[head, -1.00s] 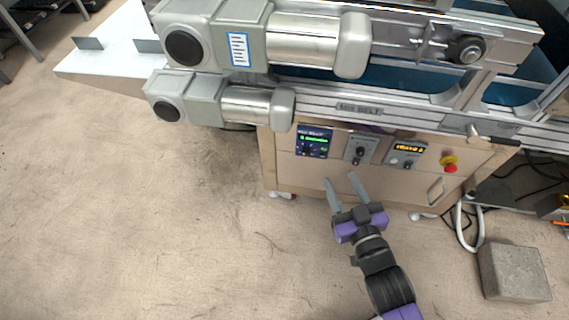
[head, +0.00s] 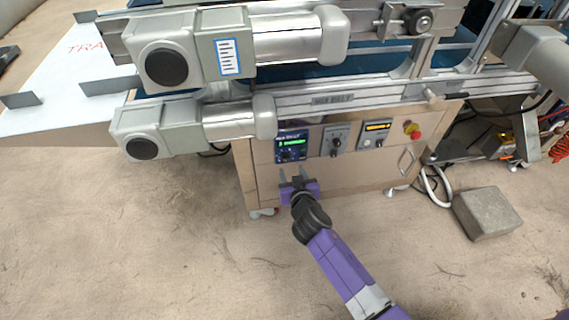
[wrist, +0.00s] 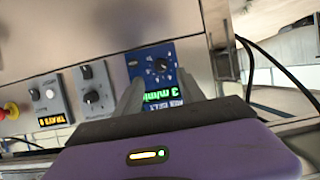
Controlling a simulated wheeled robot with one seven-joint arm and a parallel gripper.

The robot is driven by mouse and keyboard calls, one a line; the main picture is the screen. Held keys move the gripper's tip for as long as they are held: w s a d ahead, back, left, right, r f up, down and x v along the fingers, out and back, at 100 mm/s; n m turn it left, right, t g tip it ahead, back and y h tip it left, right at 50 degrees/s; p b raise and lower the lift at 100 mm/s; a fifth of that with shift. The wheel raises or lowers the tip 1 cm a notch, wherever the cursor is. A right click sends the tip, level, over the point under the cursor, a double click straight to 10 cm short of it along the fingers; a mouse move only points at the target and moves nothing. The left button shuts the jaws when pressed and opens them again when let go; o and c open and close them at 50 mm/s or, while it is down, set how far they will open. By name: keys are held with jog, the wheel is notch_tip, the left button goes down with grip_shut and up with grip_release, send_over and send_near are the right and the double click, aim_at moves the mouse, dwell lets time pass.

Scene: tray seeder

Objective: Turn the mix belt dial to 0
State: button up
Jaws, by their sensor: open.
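The mix belt panel (head: 291,146) is a dark blue plate on the steel cabinet front, with a green-lit display. It also shows, turned over, in the wrist view (wrist: 150,72), where the display reads "3 m/min". Its dial (wrist: 160,66) is a small dark knob with white marks around it; the pointer is too small to read. My gripper (head: 292,173) is open and empty, just below the panel in the head view. In the wrist view its two fingers (wrist: 160,82) reach toward the panel on either side of the dial, apparently not touching it.
Right of the panel are a grey panel with a black knob (head: 336,140), an amber-display panel (head: 375,134) and a red stop button (head: 412,130). Large motors (head: 190,125) overhang above left. A concrete block (head: 486,213) lies on the floor at right.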

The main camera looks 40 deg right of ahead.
aim_at(287, 160)
jog(key=b+x, duration=0.1)
jog(key=x, duration=0.6)
jog(key=shift+w+d+f, duration=0.1)
jog(key=shift+w+d, duration=0.1)
grip_shut()
